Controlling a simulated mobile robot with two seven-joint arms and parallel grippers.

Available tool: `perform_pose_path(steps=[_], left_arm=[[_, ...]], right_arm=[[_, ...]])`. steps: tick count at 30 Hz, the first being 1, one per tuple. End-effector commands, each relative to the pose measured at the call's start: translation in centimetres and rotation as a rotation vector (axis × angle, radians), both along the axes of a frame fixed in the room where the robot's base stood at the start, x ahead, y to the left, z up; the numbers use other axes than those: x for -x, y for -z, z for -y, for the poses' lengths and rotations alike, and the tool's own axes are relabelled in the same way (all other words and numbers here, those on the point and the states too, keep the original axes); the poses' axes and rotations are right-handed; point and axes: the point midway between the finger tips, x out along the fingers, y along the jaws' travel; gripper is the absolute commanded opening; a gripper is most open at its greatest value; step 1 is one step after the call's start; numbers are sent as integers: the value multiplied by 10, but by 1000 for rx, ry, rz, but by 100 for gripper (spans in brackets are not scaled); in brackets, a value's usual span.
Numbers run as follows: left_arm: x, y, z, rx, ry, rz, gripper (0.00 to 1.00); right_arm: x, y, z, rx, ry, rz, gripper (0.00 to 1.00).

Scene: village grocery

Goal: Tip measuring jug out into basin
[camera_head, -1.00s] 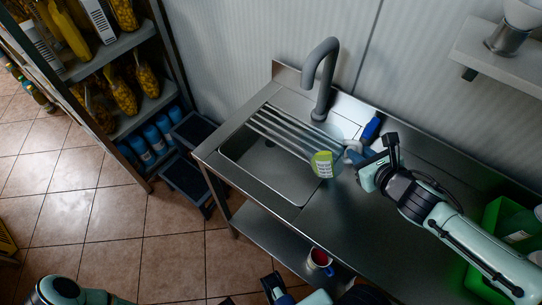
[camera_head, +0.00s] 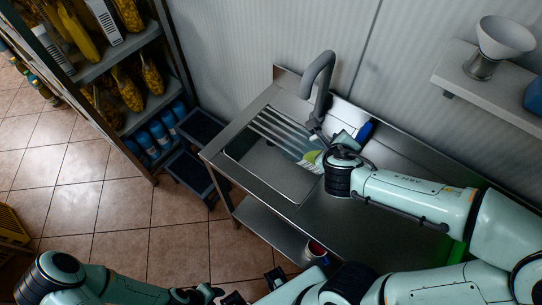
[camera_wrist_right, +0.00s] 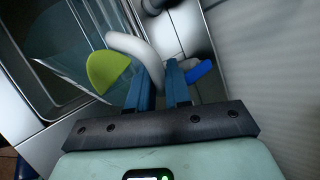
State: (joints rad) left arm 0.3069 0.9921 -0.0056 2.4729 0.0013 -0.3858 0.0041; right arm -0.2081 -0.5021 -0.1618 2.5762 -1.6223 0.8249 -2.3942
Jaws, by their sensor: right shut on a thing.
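The measuring jug, clear with a green label (camera_head: 312,157) and a white handle (camera_wrist_right: 138,50), is largely hidden by my wrist in the head view. My right gripper (camera_wrist_right: 160,82) is shut on the jug's handle. The jug is over the right side of the steel basin (camera_head: 250,160); its exact tilt and any contents cannot be made out. In the right wrist view the green label (camera_wrist_right: 107,70) lies left of the fingers. My left gripper (camera_head: 254,288) is low in the head view, with its fingertips apart and nothing seen between them.
A grey tap (camera_head: 318,85) stands behind the basin, close to the jug. A blue object (camera_head: 364,131) lies behind my right wrist. A red mug (camera_head: 316,248) is on the lower shelf. A wall shelf holds a white-bowled item (camera_head: 505,38). Stocked shelving (camera_head: 125,60) stands at left.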

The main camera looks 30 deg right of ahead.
Motion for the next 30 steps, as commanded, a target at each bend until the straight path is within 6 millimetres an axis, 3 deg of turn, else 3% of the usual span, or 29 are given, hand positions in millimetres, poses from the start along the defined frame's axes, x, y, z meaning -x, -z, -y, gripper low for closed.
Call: perform_pose_path(steps=[12,30], left_arm=[[-18,-27,0,0,0,20,43],[-21,-32,0,-1,-1,24,43]], right_arm=[[-14,-7,-14,161,-2,-145,0],[-21,-7,-23,242,-2,-218,0]])
